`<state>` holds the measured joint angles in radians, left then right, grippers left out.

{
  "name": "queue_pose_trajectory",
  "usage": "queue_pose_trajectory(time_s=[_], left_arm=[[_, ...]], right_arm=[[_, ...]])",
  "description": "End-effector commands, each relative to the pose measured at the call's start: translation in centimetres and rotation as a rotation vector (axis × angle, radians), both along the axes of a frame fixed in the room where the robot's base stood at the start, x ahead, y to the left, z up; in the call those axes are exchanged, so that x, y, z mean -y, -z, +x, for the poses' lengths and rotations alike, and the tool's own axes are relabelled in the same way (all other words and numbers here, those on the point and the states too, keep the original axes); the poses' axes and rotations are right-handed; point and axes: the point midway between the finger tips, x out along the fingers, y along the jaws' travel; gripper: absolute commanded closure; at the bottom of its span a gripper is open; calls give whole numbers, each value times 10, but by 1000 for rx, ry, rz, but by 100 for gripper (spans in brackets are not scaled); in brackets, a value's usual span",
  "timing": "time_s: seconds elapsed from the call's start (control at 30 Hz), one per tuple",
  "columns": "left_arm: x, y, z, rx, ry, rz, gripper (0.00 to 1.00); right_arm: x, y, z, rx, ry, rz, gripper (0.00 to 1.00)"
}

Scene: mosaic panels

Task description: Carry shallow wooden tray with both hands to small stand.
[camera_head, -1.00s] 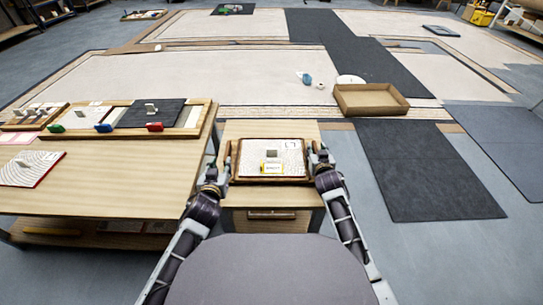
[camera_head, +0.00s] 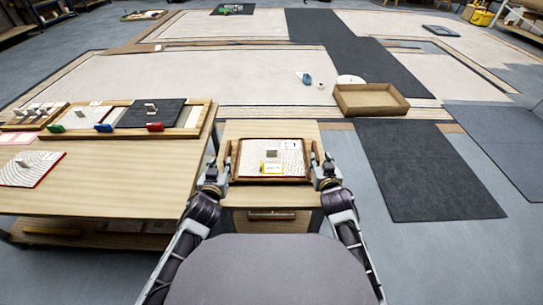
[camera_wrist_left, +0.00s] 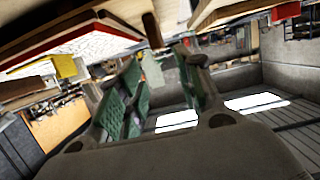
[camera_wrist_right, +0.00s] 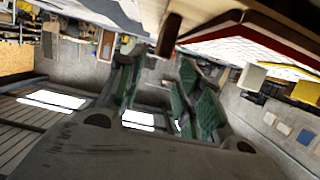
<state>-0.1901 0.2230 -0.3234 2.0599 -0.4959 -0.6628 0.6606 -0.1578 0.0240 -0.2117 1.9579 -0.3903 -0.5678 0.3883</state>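The shallow wooden tray (camera_head: 233,177) sits on the small wooden stand (camera_head: 268,131) straight ahead. It holds a pale mosaic panel (camera_head: 291,154) with a grey knob (camera_head: 271,154) and a yellow-edged label (camera_head: 271,168). My left gripper (camera_head: 215,175) is at the tray's left side, near its front corner. My right gripper (camera_head: 323,171) is at the right side, likewise. In the left wrist view the fingers (camera_wrist_left: 161,62) are apart, with a dark tray handle (camera_wrist_left: 152,30) beyond the tips. In the right wrist view the fingers (camera_wrist_right: 160,66) are also apart, short of the other handle (camera_wrist_right: 170,35).
A larger wooden table (camera_head: 110,185) on the left carries a long tray with panels and coloured blocks, and a loose red-edged panel (camera_head: 30,169). An empty open box (camera_head: 371,100) lies on the floor beyond. Dark mats (camera_head: 425,170) cover the floor on the right.

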Motion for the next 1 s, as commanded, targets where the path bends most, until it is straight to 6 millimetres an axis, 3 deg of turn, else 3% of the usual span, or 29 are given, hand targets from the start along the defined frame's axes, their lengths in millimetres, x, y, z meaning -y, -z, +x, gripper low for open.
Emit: queue_pose_trajectory(time_s=[0.4, 1.0], left_arm=[[0, 0, 0, 0, 0, 0, 64], [0, 0, 0, 0, 0, 0, 64]], right_arm=[[0, -9, -30, 0, 0, 0, 64], [0, -10, -32, 1, 0, 0, 64]])
